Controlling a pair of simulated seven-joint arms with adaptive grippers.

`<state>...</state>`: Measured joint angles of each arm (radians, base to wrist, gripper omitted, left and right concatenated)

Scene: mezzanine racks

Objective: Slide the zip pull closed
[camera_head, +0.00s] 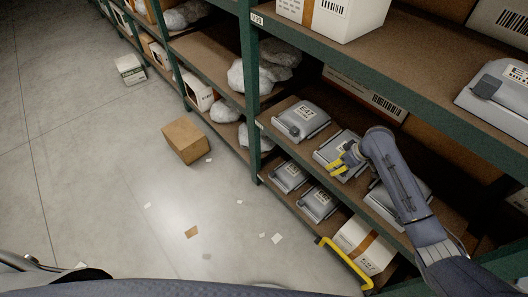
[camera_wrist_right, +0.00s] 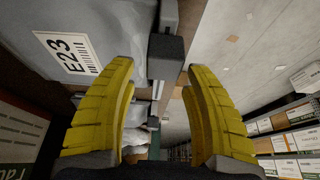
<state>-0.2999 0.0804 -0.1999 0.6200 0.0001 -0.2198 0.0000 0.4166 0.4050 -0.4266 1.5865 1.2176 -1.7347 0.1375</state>
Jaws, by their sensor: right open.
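A grey case (camera_head: 328,150) lies on the middle shelf, with my right gripper (camera_head: 342,164) at its front edge. In the right wrist view the same grey surface (camera_wrist_right: 95,22) fills the upper left and bears a white label reading E23 (camera_wrist_right: 70,53). A dark block, which looks like the zip pull (camera_wrist_right: 165,57), stands at the case's edge. My right gripper (camera_wrist_right: 160,68) is open, its yellow fingers on either side of the block, with visible gaps. Whether the block is between the fingertips or just beyond them is unclear. My left gripper is not in view.
Similar grey cases (camera_head: 303,121) sit on the same shelf and the one below. A green rack post (camera_head: 252,90) stands to the left. A yellow bar (camera_head: 345,262) is at the lower shelf's front. A cardboard box (camera_head: 186,141) lies on the mostly open floor.

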